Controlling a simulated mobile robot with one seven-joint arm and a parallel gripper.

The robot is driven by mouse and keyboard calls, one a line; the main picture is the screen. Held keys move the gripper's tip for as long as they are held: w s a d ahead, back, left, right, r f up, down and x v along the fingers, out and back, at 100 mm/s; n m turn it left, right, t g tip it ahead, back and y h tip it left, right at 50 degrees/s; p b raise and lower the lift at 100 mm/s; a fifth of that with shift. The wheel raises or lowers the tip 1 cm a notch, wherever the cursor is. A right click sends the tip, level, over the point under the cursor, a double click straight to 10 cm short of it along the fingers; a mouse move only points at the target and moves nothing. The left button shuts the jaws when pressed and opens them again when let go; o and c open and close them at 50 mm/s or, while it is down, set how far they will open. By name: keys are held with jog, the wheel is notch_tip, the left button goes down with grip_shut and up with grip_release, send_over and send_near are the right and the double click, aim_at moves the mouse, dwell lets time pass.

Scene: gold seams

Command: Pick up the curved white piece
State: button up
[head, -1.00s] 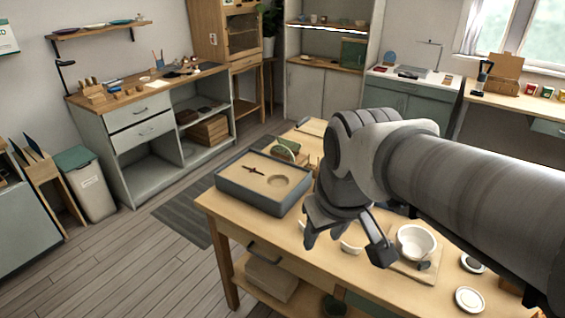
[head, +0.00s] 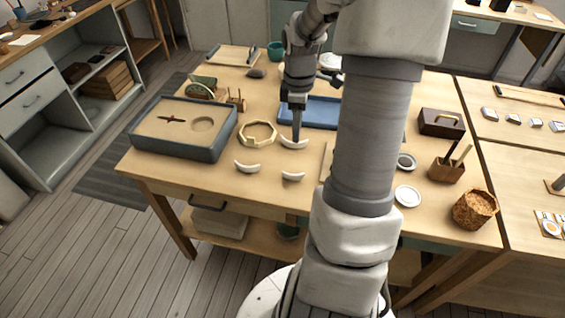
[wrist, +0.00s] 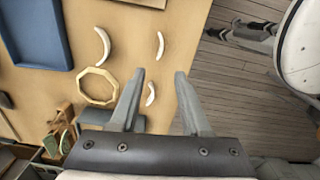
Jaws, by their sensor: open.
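Several white things lie about, and three are curved white pieces on the wooden table. One (head: 294,142) lies right of the gold ring, one (head: 247,166) lies in front of the ring, and one (head: 292,176) is nearest the front edge. In the wrist view they show beside the ring (wrist: 103,45), between my fingers in the picture (wrist: 150,94), and at upper middle (wrist: 160,45). My gripper (wrist: 160,75) is open and empty, pointing down above the table. In the head view its tip (head: 297,137) overlaps the piece right of the ring; its height is unclear.
The gold ring (head: 257,133) lies beside the grey sand tray (head: 172,153). A blue tray (head: 308,112) lies behind my gripper. A wooden box (head: 440,122), a holder (head: 446,170) and a basket (head: 474,209) stand right. My arm hides the table's middle.

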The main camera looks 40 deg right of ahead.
jog(key=b, duration=0.2)
send_over(293, 176)
jog(key=f, duration=1.1)
jog(key=shift+w+d+f, duration=0.2)
jog(key=shift+d+f, duration=0.2)
jog(key=shift+a+f, duration=0.15)
jog(key=shift+f, duration=1.25)
jog(key=shift+a+f, duration=0.15)
jog(key=shift+f, duration=1.2)
grip_shut()
